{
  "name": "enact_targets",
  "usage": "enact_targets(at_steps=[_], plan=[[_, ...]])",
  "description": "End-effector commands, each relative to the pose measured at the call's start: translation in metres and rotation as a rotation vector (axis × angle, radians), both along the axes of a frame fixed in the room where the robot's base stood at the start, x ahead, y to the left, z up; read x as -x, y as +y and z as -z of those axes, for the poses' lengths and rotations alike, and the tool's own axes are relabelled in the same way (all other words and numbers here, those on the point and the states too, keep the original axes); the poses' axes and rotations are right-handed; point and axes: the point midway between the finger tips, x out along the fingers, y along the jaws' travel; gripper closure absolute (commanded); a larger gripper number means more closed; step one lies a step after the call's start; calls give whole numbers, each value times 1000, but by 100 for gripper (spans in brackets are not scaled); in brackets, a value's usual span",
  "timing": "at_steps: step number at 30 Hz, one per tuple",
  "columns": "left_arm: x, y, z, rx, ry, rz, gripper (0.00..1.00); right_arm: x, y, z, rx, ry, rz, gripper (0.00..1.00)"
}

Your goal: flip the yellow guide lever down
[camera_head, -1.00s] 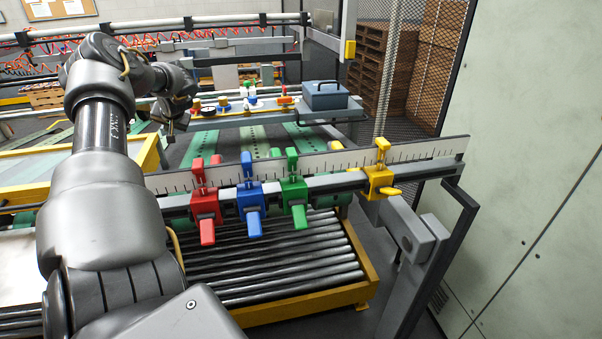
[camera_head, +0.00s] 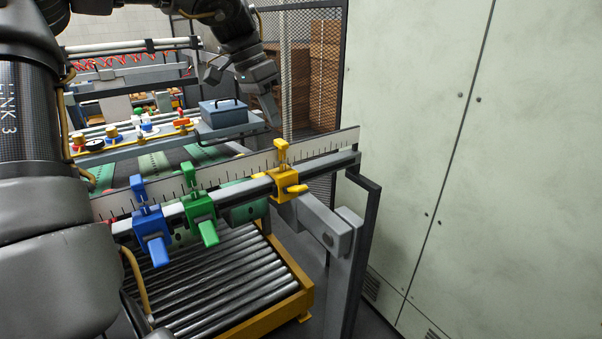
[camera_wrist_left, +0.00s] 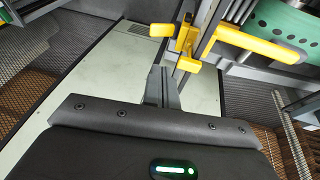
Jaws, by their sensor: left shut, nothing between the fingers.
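The yellow guide (camera_head: 287,184) is clamped on the rail at its right end. Its yellow lever (camera_head: 298,189) sticks out sideways to the right, while the blue lever (camera_head: 158,252) and green lever (camera_head: 209,234) slant downward. My left gripper (camera_head: 273,119) hangs above and behind the yellow guide, apart from it in the head view. In the left wrist view its fingers (camera_wrist_left: 162,88) are together and empty, close beside yellow guide parts (camera_wrist_left: 186,48); whether they touch I cannot tell. My right gripper is out of view.
A ruled scale plate (camera_head: 325,146) runs behind the rail. A blue-grey box (camera_head: 224,114) stands on the bench behind. A roller conveyor (camera_head: 225,275) lies below. A tall pale cabinet (camera_head: 430,140) stands at right, with free space between it and the rail end.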

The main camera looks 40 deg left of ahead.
Motion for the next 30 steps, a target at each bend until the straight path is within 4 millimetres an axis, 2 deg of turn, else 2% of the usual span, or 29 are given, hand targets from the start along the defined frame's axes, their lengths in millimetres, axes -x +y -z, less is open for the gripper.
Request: enact_targets(at_steps=[7, 11, 24, 30], plan=[[-2, 0, 2, -1, 0, 0, 100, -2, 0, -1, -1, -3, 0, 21], [-4, -3, 12, 0, 2, -2, 100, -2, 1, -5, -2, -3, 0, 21], [-22, -25, 91, 0, 5, -3, 100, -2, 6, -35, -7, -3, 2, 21], [-20, -37, 115, -1, 1, -3, 100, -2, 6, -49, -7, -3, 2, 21]])
